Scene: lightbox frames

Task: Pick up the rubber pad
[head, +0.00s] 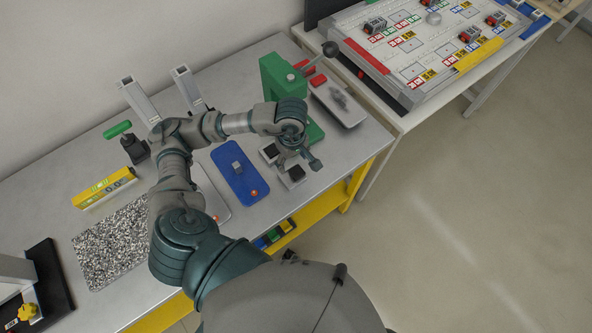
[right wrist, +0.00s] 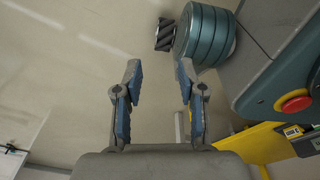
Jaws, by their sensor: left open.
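Two small black pads, which look like the rubber pads, sit on light grey blocks near the table's front right edge: one pad (head: 271,151) lies left of the gripper, the other pad (head: 297,172) just below it. My left gripper (head: 302,163) is over this spot, open, with its fingers close above or beside the pads; I cannot tell if it touches them. Part of the blocks is hidden by it. My right gripper (right wrist: 158,85) is open and empty in the right wrist view, its blue-lined fingers apart, away from the pads.
A blue plate (head: 230,187) lies left of the pads. A green press (head: 283,78) with a lever stands behind. A yellow level (head: 103,188) and a gravel-like mat (head: 112,245) lie at left. A second table (head: 350,70) holds a game-like board. Open floor lies at right.

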